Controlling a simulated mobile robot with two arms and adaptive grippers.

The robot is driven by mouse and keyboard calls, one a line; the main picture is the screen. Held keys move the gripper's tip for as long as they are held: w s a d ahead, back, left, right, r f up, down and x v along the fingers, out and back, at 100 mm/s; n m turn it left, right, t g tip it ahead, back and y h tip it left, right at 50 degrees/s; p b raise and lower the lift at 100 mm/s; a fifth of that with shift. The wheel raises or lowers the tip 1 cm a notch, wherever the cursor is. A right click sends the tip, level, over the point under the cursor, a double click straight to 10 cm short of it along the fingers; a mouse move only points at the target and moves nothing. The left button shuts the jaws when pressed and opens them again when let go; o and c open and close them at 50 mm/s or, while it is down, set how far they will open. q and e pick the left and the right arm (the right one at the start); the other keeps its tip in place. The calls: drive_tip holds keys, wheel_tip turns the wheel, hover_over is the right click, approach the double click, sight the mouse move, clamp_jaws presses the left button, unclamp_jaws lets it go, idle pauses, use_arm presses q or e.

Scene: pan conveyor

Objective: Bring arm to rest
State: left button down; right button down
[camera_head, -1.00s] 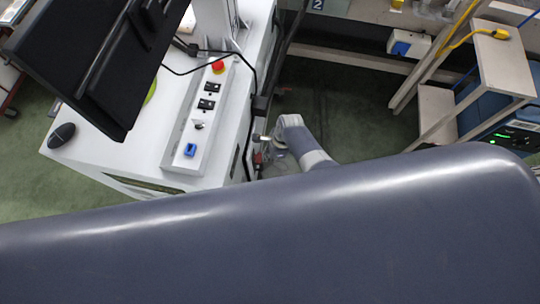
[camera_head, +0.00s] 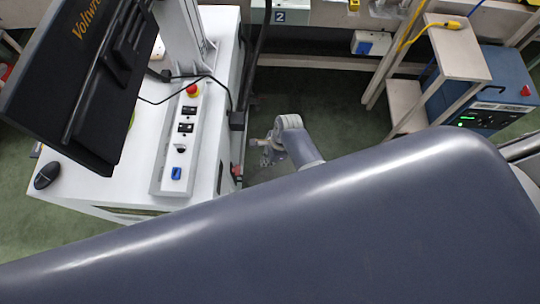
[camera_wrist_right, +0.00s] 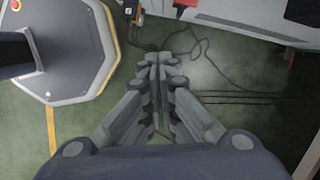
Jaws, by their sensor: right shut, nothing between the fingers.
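My right gripper (camera_head: 267,149) shows small in the head view, at the end of my right arm. It hangs low over the floor, beside the right side of the white cabinet. In the right wrist view its fingers (camera_wrist_right: 160,60) are together and empty, pointing at the green floor and dark cables. A large grey-blue part of my own body covers the bottom of the head view. My left gripper is in neither view.
The white cabinet (camera_head: 105,180) carries a black monitor (camera_head: 85,75), a dark mouse (camera_head: 47,175) and a switch panel with a red button (camera_head: 192,90). A wooden stand (camera_head: 460,50) and a blue box (camera_head: 505,85) are at right. Cables (camera_wrist_right: 205,50) lie below the gripper.

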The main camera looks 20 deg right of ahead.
drive_tip(key=shift+v, duration=1.1)
drive_tip(key=shift+d, duration=0.1)
